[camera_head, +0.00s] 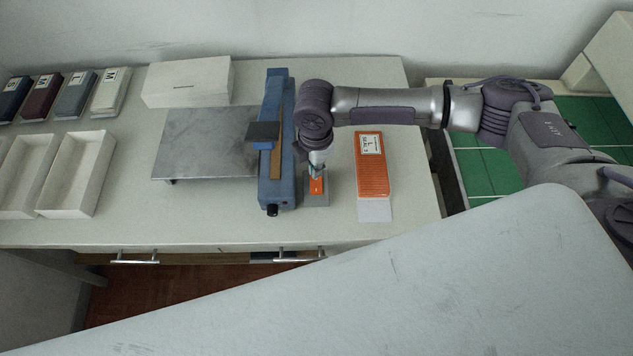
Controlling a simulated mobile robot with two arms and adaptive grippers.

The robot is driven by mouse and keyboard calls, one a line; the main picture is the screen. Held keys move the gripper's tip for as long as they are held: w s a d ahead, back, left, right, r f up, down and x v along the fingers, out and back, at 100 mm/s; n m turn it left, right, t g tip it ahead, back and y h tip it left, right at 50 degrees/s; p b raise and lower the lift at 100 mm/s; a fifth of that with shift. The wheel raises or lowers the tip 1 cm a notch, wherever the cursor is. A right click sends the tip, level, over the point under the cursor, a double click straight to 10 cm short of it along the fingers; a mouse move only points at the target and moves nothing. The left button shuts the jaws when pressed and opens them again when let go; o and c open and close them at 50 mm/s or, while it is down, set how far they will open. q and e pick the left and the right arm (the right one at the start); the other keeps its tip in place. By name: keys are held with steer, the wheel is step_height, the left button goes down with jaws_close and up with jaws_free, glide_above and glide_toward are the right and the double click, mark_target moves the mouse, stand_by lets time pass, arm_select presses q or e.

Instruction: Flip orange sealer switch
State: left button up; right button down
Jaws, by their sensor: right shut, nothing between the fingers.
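The orange switch (317,186) sits on a small grey box at the front right of the blue sealer (276,190). My right gripper (317,172) points down over the switch from behind, shut and empty. Its tip is at or just above the switch's far end; I cannot tell whether it touches. The gripper hides the far part of the switch, so its tilt is unclear. My left gripper is not in view.
A grey metal plate (205,142) stands left of the sealer. An orange labelled pack (373,172) lies right of the switch. White trays (76,172), a white box (188,82) and several labelled packs are at the left. The table front (150,232) is clear.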

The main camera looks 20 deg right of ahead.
steer(key=shift+f+b, duration=0.45)
steer(key=shift+f, duration=0.7)
stand_by(0.8)
step_height(320, 180, up, 7)
steer(key=p, duration=0.8)
stand_by(0.4)
